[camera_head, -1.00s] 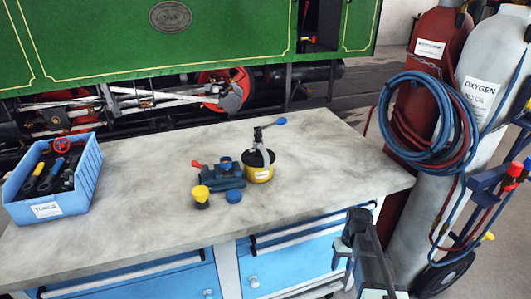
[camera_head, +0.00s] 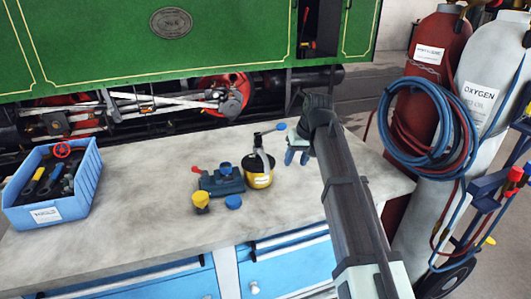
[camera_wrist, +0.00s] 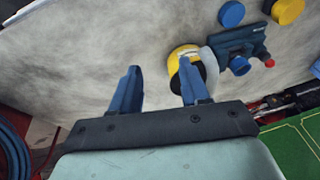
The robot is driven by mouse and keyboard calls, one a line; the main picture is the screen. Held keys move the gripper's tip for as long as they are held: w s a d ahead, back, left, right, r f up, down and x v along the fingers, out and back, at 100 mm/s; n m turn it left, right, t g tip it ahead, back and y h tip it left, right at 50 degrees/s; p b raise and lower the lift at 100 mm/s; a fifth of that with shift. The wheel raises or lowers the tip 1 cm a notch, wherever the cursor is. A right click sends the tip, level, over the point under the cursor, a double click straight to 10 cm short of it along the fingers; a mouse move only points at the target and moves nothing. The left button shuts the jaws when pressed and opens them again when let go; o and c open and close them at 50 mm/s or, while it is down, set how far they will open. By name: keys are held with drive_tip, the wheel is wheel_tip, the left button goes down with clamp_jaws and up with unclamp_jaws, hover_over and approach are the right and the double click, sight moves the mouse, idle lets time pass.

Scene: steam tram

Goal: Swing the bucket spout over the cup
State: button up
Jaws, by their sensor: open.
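The yellow bucket (camera_head: 259,179) with a dark top stands right of the blue fixture. In the wrist view the bucket (camera_wrist: 174,60) is partly covered by my right finger. A small yellow cup-like piece (camera_head: 201,198) stands at the fixture's front left; it is at the top right of the wrist view (camera_wrist: 290,9). My gripper (camera_head: 297,157) is open and empty, right of the bucket; contact cannot be seen.
The blue fixture (camera_head: 224,185) has a red knob and a blue cap. Another blue cap (camera_head: 233,202) lies in front. A blue tool bin (camera_head: 75,205) stands left. Gas cylinders (camera_head: 478,120) stand right. The worktop (camera_head: 130,230) is clear around the fixture.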

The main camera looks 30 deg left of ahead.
drive_tip(key=y, duration=0.1)
approach(264, 154)
drive_tip(key=shift+t, duration=0.4)
drive_tip(key=x, duration=0.5)
drive_tip(key=s+x, duration=0.1)
drive_tip(key=x, duration=0.2)
drive_tip(key=shift+w+f, duration=0.1)
drive_tip(key=shift+f, duration=0.2)
clamp_jaws()
